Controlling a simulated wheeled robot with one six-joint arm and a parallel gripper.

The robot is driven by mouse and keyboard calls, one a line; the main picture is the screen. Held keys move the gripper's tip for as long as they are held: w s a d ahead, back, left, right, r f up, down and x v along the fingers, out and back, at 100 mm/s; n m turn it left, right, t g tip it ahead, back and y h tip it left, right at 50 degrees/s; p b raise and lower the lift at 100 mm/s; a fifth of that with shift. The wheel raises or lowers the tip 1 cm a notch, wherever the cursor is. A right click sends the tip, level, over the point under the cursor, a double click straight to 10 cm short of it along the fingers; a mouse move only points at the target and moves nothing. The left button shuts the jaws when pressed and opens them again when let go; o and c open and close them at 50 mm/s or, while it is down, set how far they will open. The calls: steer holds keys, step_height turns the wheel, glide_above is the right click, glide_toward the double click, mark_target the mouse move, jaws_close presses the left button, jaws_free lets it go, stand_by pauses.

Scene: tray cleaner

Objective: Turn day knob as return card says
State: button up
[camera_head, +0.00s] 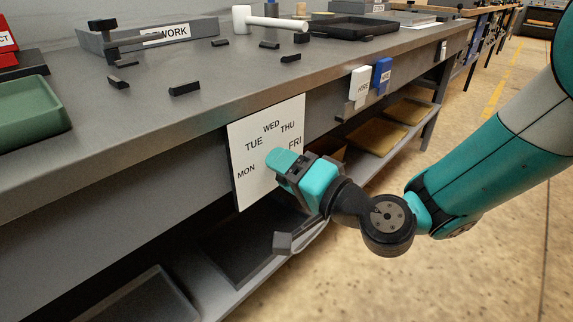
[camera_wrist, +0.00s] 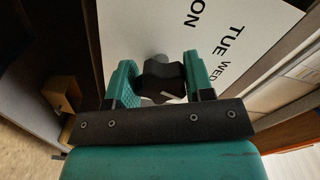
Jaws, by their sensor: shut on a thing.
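The white day panel (camera_head: 260,158) hangs on the front of the workbench. It reads MON, TUE, WED, THU and FRI in an arc. My gripper (camera_head: 284,163) is at the panel's lower middle and covers the knob in the head view. In the wrist view, the black lobed knob (camera_wrist: 162,78) sits between the two teal fingers of my gripper (camera_wrist: 163,85), which are shut on it. A small pale mark shows on the knob, but which day it points at I cannot tell. No readable return card is in view; a white HIRE holder (camera_head: 360,83) and a blue holder (camera_head: 382,75) hang farther along.
The grey workbench (camera_head: 130,130) carries a green tray (camera_head: 32,112), several small black pieces, a REWORK bin (camera_head: 190,37), a white-headed mallet (camera_head: 262,20) and a dark tray (camera_head: 342,27). A lower shelf (camera_head: 228,290) lies under the panel.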

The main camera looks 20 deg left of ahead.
steer(key=m+p, duration=0.2)
steer(key=m, duration=0.4)
steer(key=shift+s+p, duration=0.15)
steer(key=shift+p, duration=0.2)
steer(key=m+p, duration=0.2)
steer(key=m, duration=0.4)
steer(key=shift+p, duration=0.4)
steer(key=shift+f, duration=0.1)
steer(key=o, duration=0.9)
steer(key=shift+o, duration=0.2)
